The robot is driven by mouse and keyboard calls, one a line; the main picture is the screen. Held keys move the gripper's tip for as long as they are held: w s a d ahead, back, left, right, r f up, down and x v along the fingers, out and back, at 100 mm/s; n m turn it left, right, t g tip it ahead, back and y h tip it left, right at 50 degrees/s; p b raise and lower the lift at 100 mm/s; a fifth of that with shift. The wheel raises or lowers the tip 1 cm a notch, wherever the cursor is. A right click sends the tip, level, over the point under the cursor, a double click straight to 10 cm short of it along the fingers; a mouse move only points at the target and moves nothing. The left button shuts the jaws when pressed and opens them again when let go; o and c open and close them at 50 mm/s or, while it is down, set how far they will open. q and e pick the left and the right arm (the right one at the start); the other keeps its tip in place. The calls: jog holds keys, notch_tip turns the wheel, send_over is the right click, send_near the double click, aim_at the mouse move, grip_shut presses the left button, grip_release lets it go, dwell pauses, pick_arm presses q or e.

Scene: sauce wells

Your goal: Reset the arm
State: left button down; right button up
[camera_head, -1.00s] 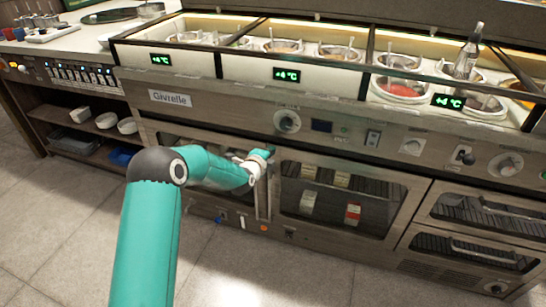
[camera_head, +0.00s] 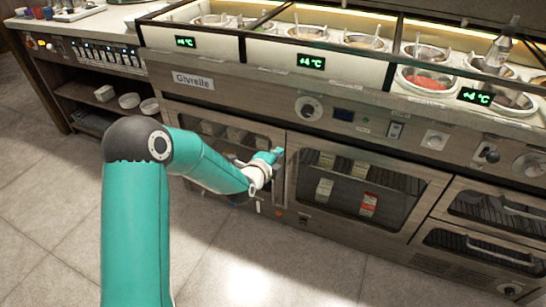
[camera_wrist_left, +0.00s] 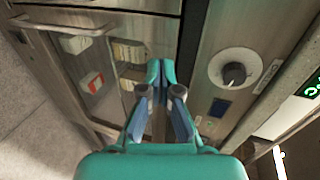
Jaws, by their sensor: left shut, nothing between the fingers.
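My left arm comes in from the lower left of the head view, teal with a dark elbow joint. Its gripper (camera_head: 274,156) is in front of the counter's lower cabinet, near the post between the two glass doors. In the left wrist view the gripper (camera_wrist_left: 160,68) shows its two teal fingertips together, with nothing between them. Behind the fingers are a glass cabinet door (camera_wrist_left: 80,31) and a control panel with a round knob (camera_wrist_left: 235,74). I cannot tell whether the fingers touch the cabinet. My right gripper is not in view.
The steel sauce counter (camera_head: 190,82) fills the back, with several wells and green temperature displays (camera_head: 311,62) above. A glass door (camera_head: 350,190) shows cartons inside. Drawers (camera_head: 490,215) stand at the right. The tiled floor (camera_head: 240,262) in front is clear.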

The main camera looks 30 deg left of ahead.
pick_arm(q)
jog(key=s+d+f+n+g+h, duration=0.25)
jog(key=s+d+f+g, duration=0.35)
jog(key=s+d+f, duration=0.95)
jog(key=s+d+f+n+g+h, duration=0.15)
jog(key=s+f+n+g, duration=0.25)
jog(key=s+n, duration=0.45)
jog(key=s+d+f+n+g+h, duration=0.1)
jog(key=s+d+f+n+g, duration=0.3)
jog(key=s+n, duration=0.45)
notch_tip(320, 180, up, 28)
jog(key=p, duration=2.8)
jog(key=shift+s+a+f+p, duration=0.15)
jog(key=shift+s+a+p, duration=0.15)
jog(key=shift+s+p, duration=0.05)
jog(key=shift+m, duration=0.25)
